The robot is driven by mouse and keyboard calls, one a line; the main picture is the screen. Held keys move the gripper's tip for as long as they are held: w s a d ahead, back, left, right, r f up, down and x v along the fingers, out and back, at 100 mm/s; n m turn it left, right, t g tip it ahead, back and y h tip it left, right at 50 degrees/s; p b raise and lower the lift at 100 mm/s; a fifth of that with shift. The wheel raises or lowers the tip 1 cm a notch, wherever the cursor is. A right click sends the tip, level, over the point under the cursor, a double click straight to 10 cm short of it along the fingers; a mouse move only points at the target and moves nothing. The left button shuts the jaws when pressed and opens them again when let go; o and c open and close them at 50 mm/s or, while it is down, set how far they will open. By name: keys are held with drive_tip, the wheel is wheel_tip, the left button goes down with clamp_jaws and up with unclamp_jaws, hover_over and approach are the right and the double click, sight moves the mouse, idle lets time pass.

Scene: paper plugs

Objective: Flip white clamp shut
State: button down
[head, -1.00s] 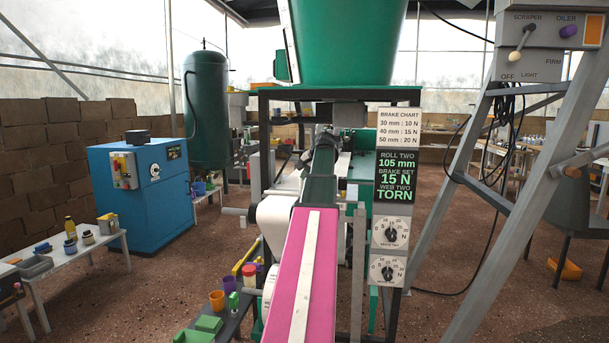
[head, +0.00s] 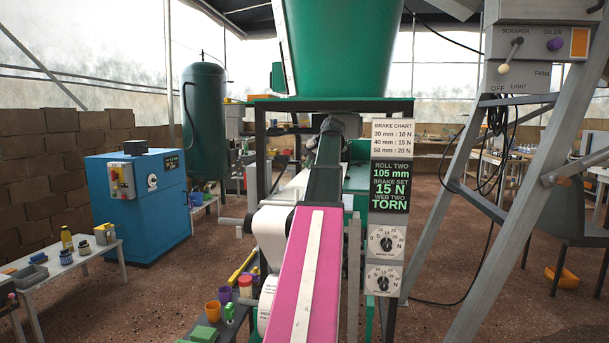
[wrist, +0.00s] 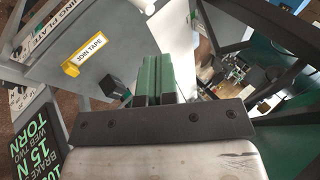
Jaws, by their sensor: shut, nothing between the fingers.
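My gripper (wrist: 151,66) shows in the wrist view as two green fingers pressed together, with nothing between them. In the head view its fingers are hidden behind my own arm, which reaches toward the machine under the green hopper. I cannot make out the white clamp for sure in either view. In the wrist view, a grey plate with a yellow JOIN TAPE label (wrist: 87,57) lies left of the fingers. A small black block (wrist: 114,88) is just left of them.
The sign panel (head: 390,185) and two brake dials (head: 386,241) stand right of my arm. A white paper roll (head: 268,228) is on its left. A slanted grey frame (head: 500,235) stands farther right.

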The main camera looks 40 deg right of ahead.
drive_tip(key=shift+v, duration=1.45)
drive_tip(key=shift+s+d, duration=0.1)
drive_tip(key=shift+s, duration=0.05)
